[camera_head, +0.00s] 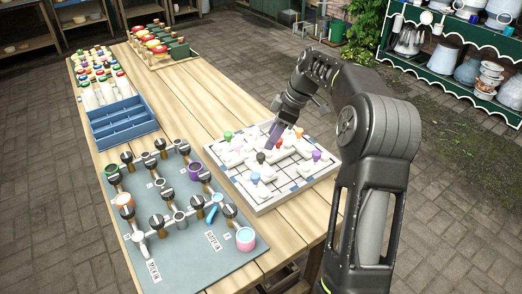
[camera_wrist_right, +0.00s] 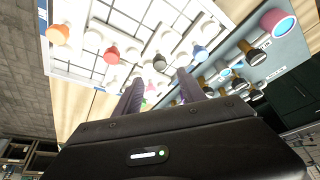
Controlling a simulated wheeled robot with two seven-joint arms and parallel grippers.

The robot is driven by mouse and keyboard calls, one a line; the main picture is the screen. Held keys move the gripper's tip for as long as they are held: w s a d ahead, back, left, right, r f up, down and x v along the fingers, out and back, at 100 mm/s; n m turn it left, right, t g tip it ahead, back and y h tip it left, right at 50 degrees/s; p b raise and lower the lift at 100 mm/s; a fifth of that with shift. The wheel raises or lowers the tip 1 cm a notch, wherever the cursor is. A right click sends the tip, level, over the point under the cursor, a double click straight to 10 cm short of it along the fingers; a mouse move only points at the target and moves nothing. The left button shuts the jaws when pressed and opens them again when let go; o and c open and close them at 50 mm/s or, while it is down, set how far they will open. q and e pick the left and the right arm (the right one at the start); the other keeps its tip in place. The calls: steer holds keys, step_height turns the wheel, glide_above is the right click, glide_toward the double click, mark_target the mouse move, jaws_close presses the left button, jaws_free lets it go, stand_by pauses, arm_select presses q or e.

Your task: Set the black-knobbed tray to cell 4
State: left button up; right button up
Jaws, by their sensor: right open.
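The white puzzle board (camera_head: 290,194) lies on the right side of the wooden table, with several white trays on it that carry coloured knobs. The black knob (camera_head: 261,157) stands near the board's middle; in the right wrist view the same dark knob (camera_wrist_right: 159,62) is just beyond and roughly between my fingertips. My right gripper (camera_head: 272,142) reaches down over the board from the right; its two purple fingers are apart in the right wrist view (camera_wrist_right: 158,84), with no object seen held. I cannot read cell numbers. My left gripper is out of view.
Other knobs stand close by: green (camera_head: 228,135), blue (camera_head: 255,177), purple (camera_head: 316,155) and red (camera_head: 280,145). A grey pipe-and-valve board (camera_head: 215,262) lies to the left. A blue divided box (camera_head: 122,122) is behind it. Bare table lies behind the white board.

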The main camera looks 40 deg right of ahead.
mark_target(261, 155)
steer(key=shift+p+x, duration=0.75)
steer(key=shift+x, duration=3.2)
steer(key=shift+c, duration=0.3)
jaws_close()
